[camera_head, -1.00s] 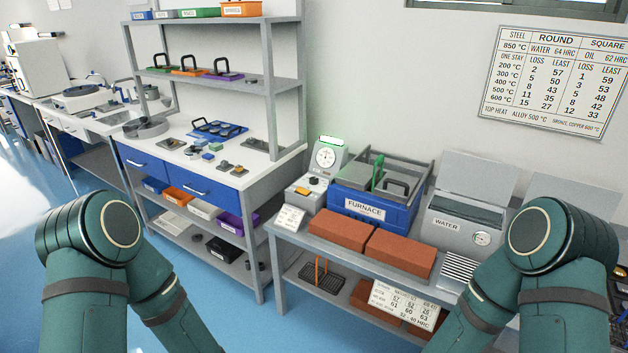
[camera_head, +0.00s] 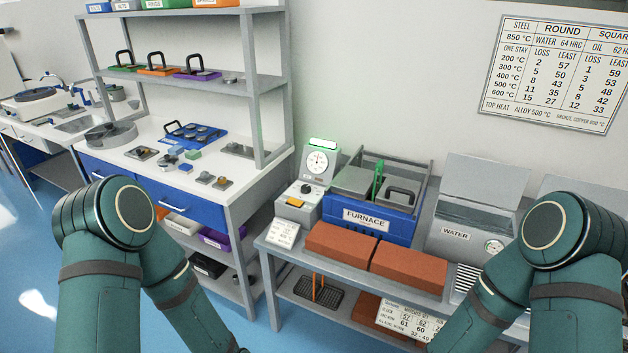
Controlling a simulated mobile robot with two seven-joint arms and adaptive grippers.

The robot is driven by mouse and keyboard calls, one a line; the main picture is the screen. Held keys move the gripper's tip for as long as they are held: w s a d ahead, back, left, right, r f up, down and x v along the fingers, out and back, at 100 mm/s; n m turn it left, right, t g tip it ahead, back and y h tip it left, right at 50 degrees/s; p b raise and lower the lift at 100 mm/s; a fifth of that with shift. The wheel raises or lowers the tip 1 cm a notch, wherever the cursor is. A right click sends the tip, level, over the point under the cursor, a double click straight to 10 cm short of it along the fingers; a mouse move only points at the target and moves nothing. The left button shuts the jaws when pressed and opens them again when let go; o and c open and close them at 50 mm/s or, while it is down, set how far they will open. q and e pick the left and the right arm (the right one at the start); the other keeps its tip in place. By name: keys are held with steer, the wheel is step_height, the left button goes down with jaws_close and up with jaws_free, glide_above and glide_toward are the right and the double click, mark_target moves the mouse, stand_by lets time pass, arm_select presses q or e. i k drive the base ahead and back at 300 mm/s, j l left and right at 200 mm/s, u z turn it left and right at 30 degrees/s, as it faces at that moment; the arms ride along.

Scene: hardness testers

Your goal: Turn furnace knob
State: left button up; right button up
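The blue furnace (camera_head: 362,219) with a "FURNACE" label stands on the grey bench at center right. A round dial gauge (camera_head: 319,162) with a green-lit top rises behind that box. Both my arms show at the lower left and lower right. Neither gripper is in view, and both arms are apart from the furnace and the control box.
Two red-brown bricks (camera_head: 408,268) lie along the bench front. A water tank (camera_head: 468,235) stands right of the furnace. A grey shelf unit with a white worktop (camera_head: 140,170) stands to the left. Blue floor (camera_head: 35,260) is open at the far left.

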mark_target(305, 190)
steer(key=i+j+z, duration=0.2)
steer(key=i+j, duration=0.15)
steer(key=i+j+z, duration=0.2)
steer(key=j, duration=0.35)
steer(key=i+l, duration=0.05)
steer(key=i, duration=0.05)
